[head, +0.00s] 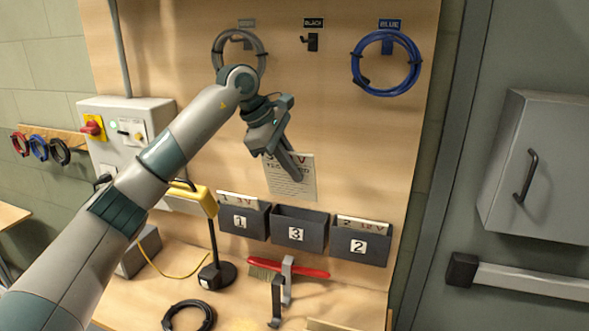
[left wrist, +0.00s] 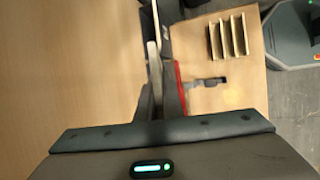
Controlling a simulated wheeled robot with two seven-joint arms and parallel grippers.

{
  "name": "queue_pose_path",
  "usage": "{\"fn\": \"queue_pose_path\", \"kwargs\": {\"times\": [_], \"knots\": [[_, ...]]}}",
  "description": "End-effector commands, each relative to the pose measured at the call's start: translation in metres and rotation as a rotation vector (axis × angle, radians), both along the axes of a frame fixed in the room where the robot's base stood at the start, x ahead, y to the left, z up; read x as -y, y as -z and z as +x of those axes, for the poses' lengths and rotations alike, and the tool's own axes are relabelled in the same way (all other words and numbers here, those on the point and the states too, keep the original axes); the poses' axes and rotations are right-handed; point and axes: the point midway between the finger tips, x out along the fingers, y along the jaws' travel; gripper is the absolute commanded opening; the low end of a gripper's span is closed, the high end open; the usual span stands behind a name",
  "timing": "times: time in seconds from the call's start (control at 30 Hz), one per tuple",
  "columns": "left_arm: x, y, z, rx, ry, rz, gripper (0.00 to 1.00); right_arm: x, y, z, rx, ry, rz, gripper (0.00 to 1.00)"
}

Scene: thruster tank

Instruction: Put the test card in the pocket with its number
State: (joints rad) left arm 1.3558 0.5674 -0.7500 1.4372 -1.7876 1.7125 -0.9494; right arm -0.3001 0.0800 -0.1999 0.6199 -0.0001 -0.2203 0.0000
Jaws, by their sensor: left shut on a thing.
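My left gripper (head: 291,165) is shut on the white test card (head: 278,184), holding it upright in front of the board, above the pockets. Part of the card's writing is hidden by the fingers; its number is not clearly readable. Three dark pockets sit in a row below: pocket 1 (head: 257,222) at left, pocket 3 (head: 283,231) in the middle, and pocket 2 (head: 375,246) at right. Pockets 1 and 2 each have a card showing; pocket 3 shows none. In the left wrist view the gripper (left wrist: 159,95) is seen end-on. My right gripper is out of view.
A red-handled brush (head: 310,271) and grey hooks (head: 288,279) are below the pockets. A yellow lamp-like device (head: 203,199) stands left of pocket 1. A grey cable coil (head: 221,42) and a blue one (head: 412,62) hang above.

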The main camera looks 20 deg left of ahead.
Motion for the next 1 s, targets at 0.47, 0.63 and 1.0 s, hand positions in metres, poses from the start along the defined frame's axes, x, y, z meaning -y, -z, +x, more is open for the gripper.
{"fn": "queue_pose_path", "kwargs": {"times": [0.47, 0.63, 1.0], "knots": [[0.001, 0.02, 0.006, -0.002, 0.001, -0.001, 0.0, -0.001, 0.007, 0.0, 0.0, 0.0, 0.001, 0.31], [0.001, 0.03, 0.01, 0.0, 0.001, -0.001, 0.0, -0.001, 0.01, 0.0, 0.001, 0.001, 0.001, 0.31], [0.001, 0.053, 0.018, -0.001, 0.001, -0.001, 0.0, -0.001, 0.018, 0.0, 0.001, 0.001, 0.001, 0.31]]}}
